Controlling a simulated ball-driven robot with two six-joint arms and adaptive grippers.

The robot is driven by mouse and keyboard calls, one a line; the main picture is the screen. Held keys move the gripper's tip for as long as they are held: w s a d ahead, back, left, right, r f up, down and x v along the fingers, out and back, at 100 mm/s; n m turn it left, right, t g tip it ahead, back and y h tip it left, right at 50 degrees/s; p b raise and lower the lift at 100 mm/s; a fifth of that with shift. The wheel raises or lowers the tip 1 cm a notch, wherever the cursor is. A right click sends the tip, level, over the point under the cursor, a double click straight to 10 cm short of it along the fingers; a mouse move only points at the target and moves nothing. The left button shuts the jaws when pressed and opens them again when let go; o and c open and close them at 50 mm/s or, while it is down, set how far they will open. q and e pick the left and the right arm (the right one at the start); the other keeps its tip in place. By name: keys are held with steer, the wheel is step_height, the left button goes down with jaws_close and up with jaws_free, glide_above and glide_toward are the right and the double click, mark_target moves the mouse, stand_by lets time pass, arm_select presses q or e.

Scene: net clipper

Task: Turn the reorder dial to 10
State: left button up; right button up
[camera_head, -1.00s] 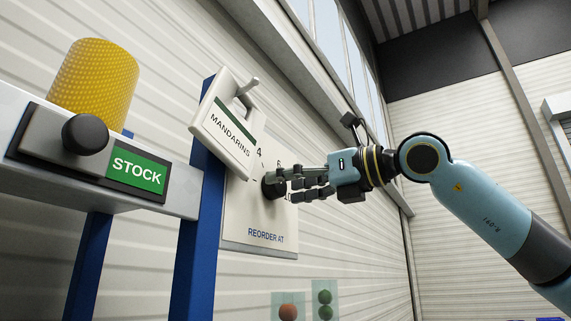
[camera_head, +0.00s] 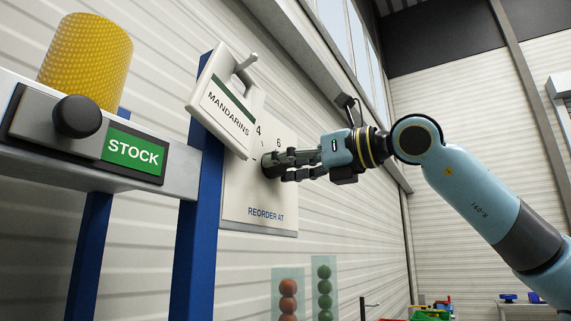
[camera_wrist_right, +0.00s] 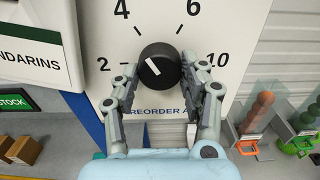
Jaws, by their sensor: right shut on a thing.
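The reorder dial is a round black knob (camera_wrist_right: 157,66) with a white pointer line, on a pale panel (camera_head: 240,205) marked REORDER AT. In the right wrist view the numbers 2, 4, 6 and 10 stand around it. The pointer line slants to the upper left, roughly between 2 and 4. My right gripper (camera_head: 280,162) reaches the dial from the right and is shut on it. In the right wrist view its two fingers flank the knob (camera_wrist_right: 158,80). My left gripper is not in view.
A white MANDARINS tag (camera_head: 226,105) hangs close to the left of the dial. A shelf edge with a black knob (camera_head: 77,116) and a green STOCK sign (camera_head: 132,152) is further left. Blue posts (camera_head: 198,220) stand beside the panel. Tubes of fruit (camera_wrist_right: 260,108) are at the lower right.

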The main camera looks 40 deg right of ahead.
steer(key=shift+m+b, duration=0.9)
steer(key=shift+m, duration=0.1)
steer(key=m+b, duration=0.1)
steer(key=m, duration=0.1)
steer(key=shift+m+b, duration=0.35)
steer(key=shift+m, duration=0.05)
steer(key=m+b, duration=0.2)
steer(key=m, duration=0.4)
steer(key=m+b, duration=0.2)
steer(key=m, duration=0.4)
steer(key=m+b, duration=0.2)
steer(key=m, duration=0.5)
steer(key=shift+r, duration=0.25)
steer(key=shift+a, duration=0.1)
